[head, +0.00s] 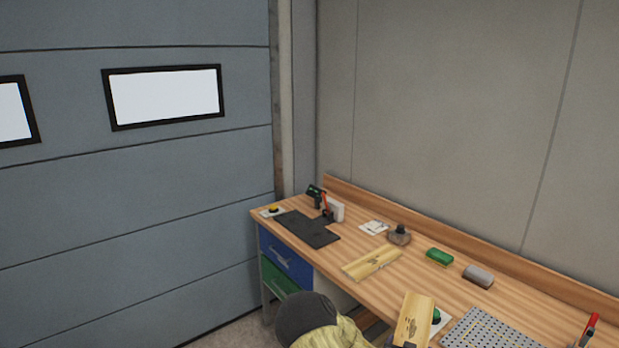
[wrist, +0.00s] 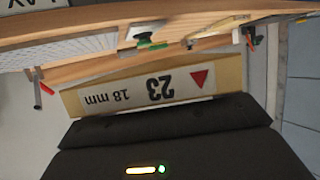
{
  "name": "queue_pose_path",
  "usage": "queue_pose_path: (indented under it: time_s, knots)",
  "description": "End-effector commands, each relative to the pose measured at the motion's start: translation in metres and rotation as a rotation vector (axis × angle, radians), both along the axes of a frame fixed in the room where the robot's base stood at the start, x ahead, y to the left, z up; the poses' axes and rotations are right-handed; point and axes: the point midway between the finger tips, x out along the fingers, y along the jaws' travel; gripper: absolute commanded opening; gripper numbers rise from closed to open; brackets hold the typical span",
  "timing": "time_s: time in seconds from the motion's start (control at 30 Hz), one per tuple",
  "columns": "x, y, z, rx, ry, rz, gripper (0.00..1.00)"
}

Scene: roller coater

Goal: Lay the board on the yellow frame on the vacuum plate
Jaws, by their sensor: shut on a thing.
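A light wooden board (head: 413,318) is held up near the bench's front edge in the head view. In the wrist view the board (wrist: 215,80) shows upside down, with "23", "18 mm" and a red triangle on its face. My gripper (wrist: 165,108) is shut on the board's edge; its dark jaws span the lower wrist view. The perforated grey plate (head: 492,331), which looks like the vacuum plate, lies on the bench to the right of the board and is cut off by the picture edge. I cannot make out a yellow frame on it.
A red-handled clamp (head: 590,326) stands right of the plate. A wall rises behind.

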Motion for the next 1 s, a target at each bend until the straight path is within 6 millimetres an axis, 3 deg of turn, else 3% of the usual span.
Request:
queue_pose_path:
  time_s: [0.2, 0.57, 1.0]
  knots:
    - [-0.023, 0.049, -0.034, 0.001, 0.004, 0.201, 0.57]
    - [-0.064, 0.117, -0.054, 0.002, 0.000, 0.440, 0.57]
    - [-0.064, 0.118, -0.112, -0.002, -0.003, 0.444, 0.57]
